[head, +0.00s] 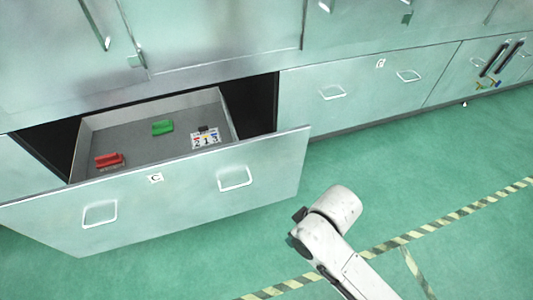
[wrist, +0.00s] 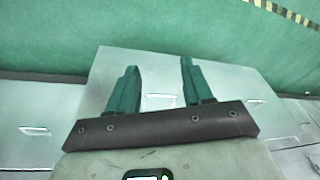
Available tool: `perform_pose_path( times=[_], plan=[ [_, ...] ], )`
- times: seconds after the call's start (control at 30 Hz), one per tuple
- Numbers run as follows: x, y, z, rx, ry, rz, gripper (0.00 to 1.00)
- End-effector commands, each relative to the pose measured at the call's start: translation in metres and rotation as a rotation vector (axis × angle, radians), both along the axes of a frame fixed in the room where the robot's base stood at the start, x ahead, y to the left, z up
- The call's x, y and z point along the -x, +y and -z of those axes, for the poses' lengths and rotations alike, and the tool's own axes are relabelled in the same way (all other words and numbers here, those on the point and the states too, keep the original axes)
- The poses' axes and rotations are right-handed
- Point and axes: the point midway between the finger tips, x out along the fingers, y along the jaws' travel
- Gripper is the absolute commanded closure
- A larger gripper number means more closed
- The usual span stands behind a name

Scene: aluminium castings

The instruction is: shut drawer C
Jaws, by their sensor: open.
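Drawer C (head: 205,187) stands pulled well out at the left of the head view. Its pale metal front carries a "C" label (head: 155,178) and two bar handles, a left one (head: 100,214) and a right one (head: 235,179). The grey tray behind the front is open to view. In the wrist view my gripper (wrist: 157,64) is open, with two dark green fingers apart and nothing between them. A pale panel, which looks like the front of drawer C (wrist: 110,65), lies beyond the fingers, with a handle (wrist: 158,101) showing between them. I cannot tell any contact.
The drawer holds a red block (head: 110,160), a green block (head: 162,127) and a small printed card (head: 206,139). A closed labelled drawer (head: 365,95) is to its right, then a cabinet with dark handles (head: 500,60). Green floor (head: 450,160) with striped tape lies clear at right.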

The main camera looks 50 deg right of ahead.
Motion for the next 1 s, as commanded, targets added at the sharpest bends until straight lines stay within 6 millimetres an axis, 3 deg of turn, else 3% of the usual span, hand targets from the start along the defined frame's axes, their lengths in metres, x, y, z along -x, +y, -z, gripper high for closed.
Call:
perform_pose_path(
  times=[0.1, 0.27, 0.5, 0.7, 0.83, 1.0],
  plan=[
    [-0.04, 0.009, 0.025, -0.113, -0.171, 0.114, 0.62],
    [-0.091, 0.013, 0.041, -0.294, -0.416, 0.318, 0.77],
    [-0.144, -0.015, 0.047, -0.574, -0.774, 0.693, 1.0],
    [-0.154, -0.067, 0.049, -0.778, -1.072, 1.042, 1.0],
    [-0.143, -0.101, 0.054, -0.865, -1.237, 1.23, 1.0],
    [-0.129, -0.127, 0.058, -0.918, -1.367, 1.369, 1.0]
  ],
)
